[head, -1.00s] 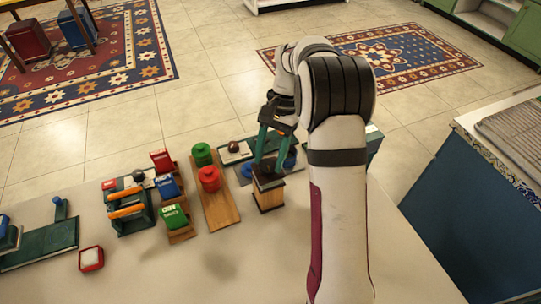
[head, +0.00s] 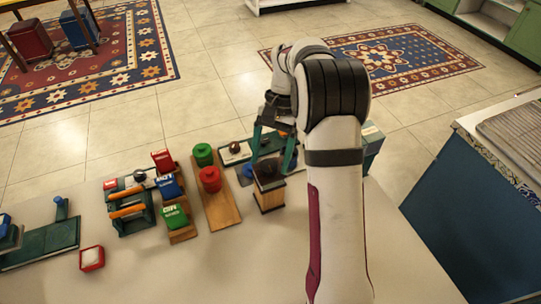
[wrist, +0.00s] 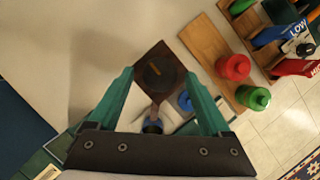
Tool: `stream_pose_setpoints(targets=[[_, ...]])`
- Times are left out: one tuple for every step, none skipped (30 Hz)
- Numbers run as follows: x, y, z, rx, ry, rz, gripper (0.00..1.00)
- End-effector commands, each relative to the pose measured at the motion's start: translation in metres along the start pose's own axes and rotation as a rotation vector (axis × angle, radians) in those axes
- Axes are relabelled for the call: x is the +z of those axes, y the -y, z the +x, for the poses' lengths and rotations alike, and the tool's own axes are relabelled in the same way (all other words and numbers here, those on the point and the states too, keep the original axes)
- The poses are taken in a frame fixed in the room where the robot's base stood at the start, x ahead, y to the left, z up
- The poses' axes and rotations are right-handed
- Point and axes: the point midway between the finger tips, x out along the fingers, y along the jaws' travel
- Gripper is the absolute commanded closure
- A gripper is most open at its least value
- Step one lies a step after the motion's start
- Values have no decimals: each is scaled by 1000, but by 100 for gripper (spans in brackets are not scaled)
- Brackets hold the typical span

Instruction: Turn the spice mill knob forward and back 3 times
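The spice mill (head: 268,197) is a small wooden box with a dark top, upright on the pale counter below my gripper. In the wrist view its dark square top shows a round dark knob (wrist: 159,71) with an orange line across it. My gripper (head: 271,167) is open and empty, its two teal fingers spread wide. In the wrist view the fingers (wrist: 160,74) stand on either side of the knob, with gaps visible. Whether the fingertips are level with the knob or above it, I cannot tell.
Red (head: 210,179) and green (head: 202,155) lidded pots stand on a wooden board (head: 223,212) just left of the mill. Coloured labelled blocks, including a green one (head: 174,217), stand farther left. The counter (head: 240,265) in front is clear.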

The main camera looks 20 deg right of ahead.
Motion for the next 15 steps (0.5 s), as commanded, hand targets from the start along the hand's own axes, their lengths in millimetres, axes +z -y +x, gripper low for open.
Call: stream_pose_setpoints(targets=[[0,0,0,0,0,0,16],[0,0,0,0,0,0,16],[0,0,0,0,0,0,16],[0,0,0,0,0,0,16],[0,0,0,0,0,0,16],[0,0,0,0,0,0,16],[0,0,0,0,0,1,16],[0,0,-1,0,0,1,16],[0,0,-3,-1,0,1,16],[0,0,-6,-1,-1,1,16],[-1,0,-10,0,-2,1,16],[-1,0,-17,-1,-3,0,16],[-1,0,-24,-2,-4,0,16],[-1,0,-32,-3,-4,2,16],[-1,0,-44,-2,-5,1,16]])
